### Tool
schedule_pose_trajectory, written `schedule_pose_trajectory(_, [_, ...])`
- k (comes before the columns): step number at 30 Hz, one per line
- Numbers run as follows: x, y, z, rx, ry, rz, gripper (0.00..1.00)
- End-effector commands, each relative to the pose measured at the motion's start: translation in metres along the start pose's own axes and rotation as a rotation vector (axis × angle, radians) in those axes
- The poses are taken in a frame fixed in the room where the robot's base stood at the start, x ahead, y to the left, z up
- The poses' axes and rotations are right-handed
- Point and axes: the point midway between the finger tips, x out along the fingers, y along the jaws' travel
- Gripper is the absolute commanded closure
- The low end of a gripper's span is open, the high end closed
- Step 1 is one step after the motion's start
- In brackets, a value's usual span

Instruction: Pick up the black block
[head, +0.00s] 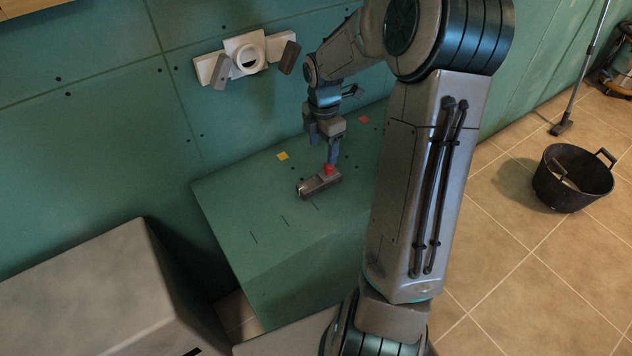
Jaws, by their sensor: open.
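My gripper (323,147) is open and points down above the green box top (235,212). Its right fingertip is close to a small red piece (329,169) and a dark grey-brown block (316,185) with a dark opening at its left end. The block lies on the green top, below the fingers. I cannot tell whether the fingertip touches the red piece or block, or whether the red piece sits on the block or behind it. No clearly black block shows; this dark block is the nearest match, and my arm hides part of the top.
A white fixture with a ring (246,54) and dark pieces is on the green wall behind. Yellow (283,156) and red (364,119) squares mark the box top. A grey box (85,285) stands at left, a black bucket (572,180) on the tiled floor at right.

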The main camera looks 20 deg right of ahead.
Motion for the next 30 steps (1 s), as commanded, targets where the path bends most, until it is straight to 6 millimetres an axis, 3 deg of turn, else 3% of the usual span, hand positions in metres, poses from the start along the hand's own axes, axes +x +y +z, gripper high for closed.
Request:
schedule_pose_trajectory(3, [0.027, -0.001, -0.002, -0.002, 0.004, -0.005, 0.36])
schedule_pose_trajectory(9, [0.059, 0.000, -0.002, -0.001, 0.001, -0.003, 0.36])
schedule_pose_trajectory(16, [0.075, -0.001, -0.002, -0.001, 0.001, -0.004, 0.36])
schedule_pose_trajectory(24, [0.114, -0.001, -0.004, -0.001, 0.002, -0.003, 0.36])
schedule_pose_trajectory(30, [0.121, -0.001, -0.003, 0.000, 0.001, 0.000, 0.36])
